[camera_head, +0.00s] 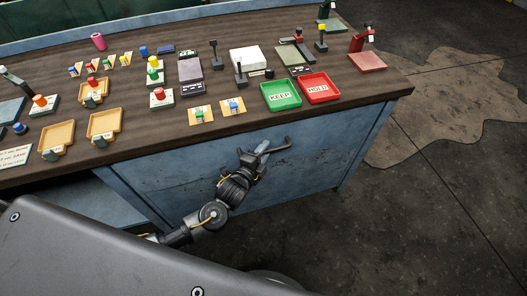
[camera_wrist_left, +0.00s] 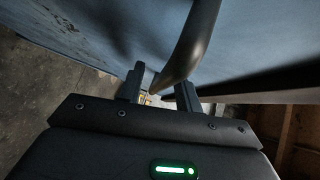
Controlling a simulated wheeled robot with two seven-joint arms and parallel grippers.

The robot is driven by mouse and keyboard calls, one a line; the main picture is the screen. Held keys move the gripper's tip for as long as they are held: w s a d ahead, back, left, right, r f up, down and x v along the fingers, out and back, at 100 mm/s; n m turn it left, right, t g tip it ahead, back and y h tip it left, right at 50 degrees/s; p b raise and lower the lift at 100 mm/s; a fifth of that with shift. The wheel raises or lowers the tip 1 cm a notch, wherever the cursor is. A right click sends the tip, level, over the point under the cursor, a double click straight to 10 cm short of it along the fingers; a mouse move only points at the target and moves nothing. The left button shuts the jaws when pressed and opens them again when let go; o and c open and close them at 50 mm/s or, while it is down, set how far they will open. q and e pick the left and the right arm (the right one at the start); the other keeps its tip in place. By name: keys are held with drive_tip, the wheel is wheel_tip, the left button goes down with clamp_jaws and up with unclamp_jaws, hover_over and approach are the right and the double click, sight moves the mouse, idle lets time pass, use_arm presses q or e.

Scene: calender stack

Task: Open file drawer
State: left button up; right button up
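The blue file drawer front (camera_head: 190,168) is below the wooden desktop and looks flush with the desk's blue body. Its dark bar handle (camera_head: 282,143) sticks out near the top edge. My left gripper (camera_head: 261,153) is at the left end of this handle. In the left wrist view, the handle (camera_wrist_left: 192,45) comes down between the two fingers of my left gripper (camera_wrist_left: 160,92). The fingers are apart, with a gap showing beside the handle; firm contact is not visible. The blue panel (camera_wrist_left: 100,30) fills the upper part of that view. My right gripper is not in view.
The desktop (camera_head: 230,125) carries a green KEEP tray (camera_head: 281,105), a red HOLD tray (camera_head: 335,90), tan trays (camera_head: 57,151), stamps and small blocks. The concrete floor (camera_head: 400,220) to the right of the desk is clear.

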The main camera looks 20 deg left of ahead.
use_arm(q)
clamp_jaws()
